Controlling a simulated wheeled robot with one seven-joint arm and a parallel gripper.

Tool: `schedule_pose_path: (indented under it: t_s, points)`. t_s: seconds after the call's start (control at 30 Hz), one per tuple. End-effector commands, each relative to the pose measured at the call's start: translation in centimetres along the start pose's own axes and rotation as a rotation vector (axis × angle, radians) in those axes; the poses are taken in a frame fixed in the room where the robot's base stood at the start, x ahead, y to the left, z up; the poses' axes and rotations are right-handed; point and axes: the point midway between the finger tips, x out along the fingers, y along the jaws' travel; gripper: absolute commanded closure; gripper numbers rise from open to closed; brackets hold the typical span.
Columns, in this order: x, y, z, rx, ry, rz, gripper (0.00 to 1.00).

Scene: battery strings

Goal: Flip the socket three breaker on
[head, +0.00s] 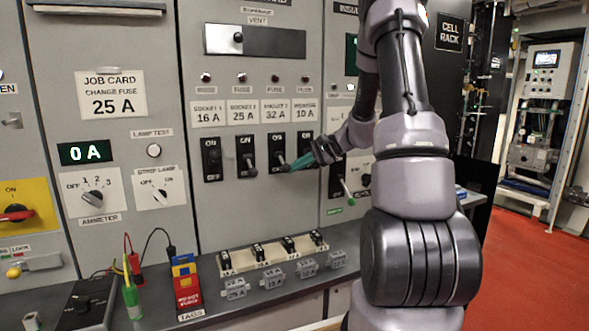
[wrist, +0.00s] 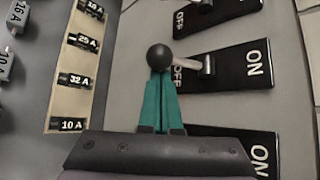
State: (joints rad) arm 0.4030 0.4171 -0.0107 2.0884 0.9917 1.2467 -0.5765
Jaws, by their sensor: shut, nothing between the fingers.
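The third breaker (head: 277,148), below the 32 A label, is a black plate with ON at its upper end. It also shows in the middle of the wrist view (wrist: 232,69), with ON at the right. Its metal lever (wrist: 188,62) leans toward OFF and ends in a black ball knob (wrist: 160,56). My gripper (head: 291,167) is at this knob from the right in the head view. Its teal fingers (wrist: 161,82) are shut and empty, with their tips right behind or against the knob; contact cannot be told.
Neighbouring breakers stand close on both sides: the second breaker (head: 247,157) at left, and another (wrist: 250,145) partly hidden by my gripper. A fuse strip (wrist: 62,85) lies on the shelf below. Loose grey fuses, red tags (head: 187,290) and a meter (head: 85,303) are on the shelf.

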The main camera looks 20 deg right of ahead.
Motion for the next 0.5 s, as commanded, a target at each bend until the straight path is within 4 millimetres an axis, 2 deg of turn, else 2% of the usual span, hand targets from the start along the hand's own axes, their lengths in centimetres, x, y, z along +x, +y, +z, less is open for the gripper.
schedule_pose_path:
  t_s: [0.5]
  points:
    - [-0.75,-0.51,0.78,0.117,0.000,0.130,1.00]
